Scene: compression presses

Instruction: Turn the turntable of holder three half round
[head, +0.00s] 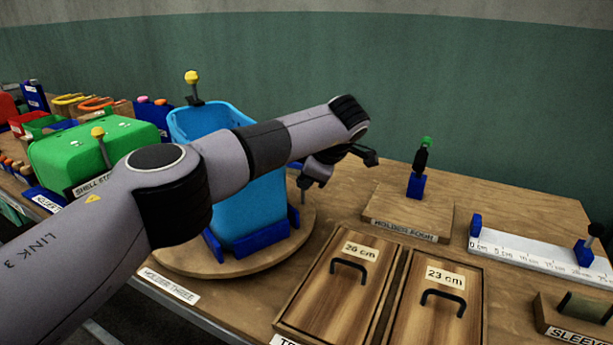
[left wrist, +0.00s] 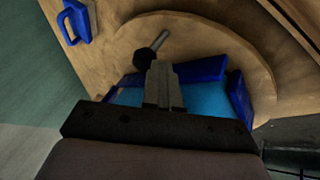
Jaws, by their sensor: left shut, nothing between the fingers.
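The turntable (head: 285,252) of holder three is a round wooden disc; a label reading HOLDER THREE (head: 170,284) is at its front. A tall light blue bin (head: 250,215) stands on it between dark blue blocks (head: 240,245). My left arm crosses in front of the bin and hides part of it. My left gripper (head: 315,175) is just right of the bin, over the disc's right side. In the left wrist view its fingers (left wrist: 163,85) are shut and empty, close to a short peg with a dark knob (left wrist: 147,57) at the disc (left wrist: 215,40). Contact cannot be told.
Right of the disc are lidded boxes marked 26 cm (head: 350,280) and 23 cm (head: 437,300). Holder four (head: 405,212) stands behind them, and a ruler (head: 535,255) lies further right. A green box (head: 90,150) is at the left.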

